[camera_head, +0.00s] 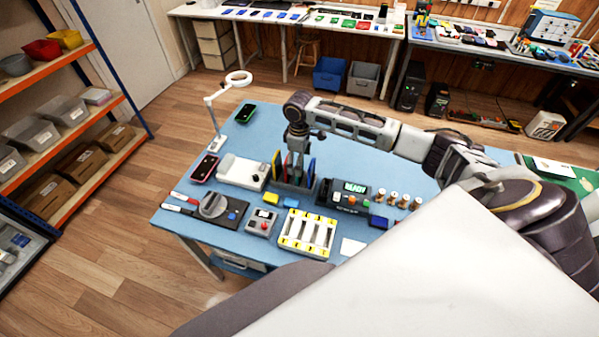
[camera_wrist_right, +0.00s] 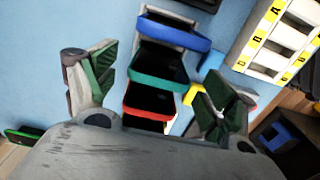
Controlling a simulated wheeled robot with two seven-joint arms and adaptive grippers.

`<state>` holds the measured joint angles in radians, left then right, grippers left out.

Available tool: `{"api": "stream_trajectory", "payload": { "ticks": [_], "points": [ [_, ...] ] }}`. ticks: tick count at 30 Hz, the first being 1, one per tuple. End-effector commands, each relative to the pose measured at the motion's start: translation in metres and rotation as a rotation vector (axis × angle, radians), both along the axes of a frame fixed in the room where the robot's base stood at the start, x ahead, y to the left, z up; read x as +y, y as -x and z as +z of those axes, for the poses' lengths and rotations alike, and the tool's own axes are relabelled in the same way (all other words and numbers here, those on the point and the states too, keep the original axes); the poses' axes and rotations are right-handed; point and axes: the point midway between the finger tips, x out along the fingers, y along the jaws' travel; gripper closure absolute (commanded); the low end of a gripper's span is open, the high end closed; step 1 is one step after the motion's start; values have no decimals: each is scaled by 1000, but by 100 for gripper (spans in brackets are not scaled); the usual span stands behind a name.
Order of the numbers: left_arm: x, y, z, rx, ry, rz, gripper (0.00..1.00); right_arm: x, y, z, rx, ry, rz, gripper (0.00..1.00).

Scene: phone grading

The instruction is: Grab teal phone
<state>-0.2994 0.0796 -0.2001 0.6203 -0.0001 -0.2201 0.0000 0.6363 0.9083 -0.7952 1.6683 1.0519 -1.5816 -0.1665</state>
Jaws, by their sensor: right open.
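The teal phone (camera_wrist_right: 158,80) stands in a row of slots between a blue-edged phone (camera_wrist_right: 172,30) and a red-edged phone (camera_wrist_right: 148,113) in the right wrist view. Its teal rim faces my camera. My right gripper (camera_wrist_right: 160,72) is open, with one green-padded finger to the left of the row and one to the right. I see no finger touching the teal phone. In the head view my right gripper (camera_head: 297,160) points down over the dark phone rack (camera_head: 291,192) and largely hides the teal phone. My left gripper is not in view.
The blue table (camera_head: 345,150) also holds a READY display box (camera_head: 343,195), a white battery tray (camera_head: 307,234), a ring lamp (camera_head: 215,118), a red phone (camera_head: 204,168) and a green phone (camera_head: 245,114). The table's far middle is clear.

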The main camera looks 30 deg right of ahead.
Motion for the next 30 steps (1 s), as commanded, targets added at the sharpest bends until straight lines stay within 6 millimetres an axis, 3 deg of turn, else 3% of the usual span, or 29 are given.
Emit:
{"api": "stream_trajectory", "payload": {
  "ticks": [12, 27, 30],
  "points": [
    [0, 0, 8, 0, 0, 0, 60, -1, 1, -40, 1, 1, 0, 16],
    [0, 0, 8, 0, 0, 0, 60, -1, 1, -43, 1, 1, 1, 16],
    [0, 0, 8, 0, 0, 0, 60, -1, 1, -43, 1, 1, 1, 26]
  ]
}}
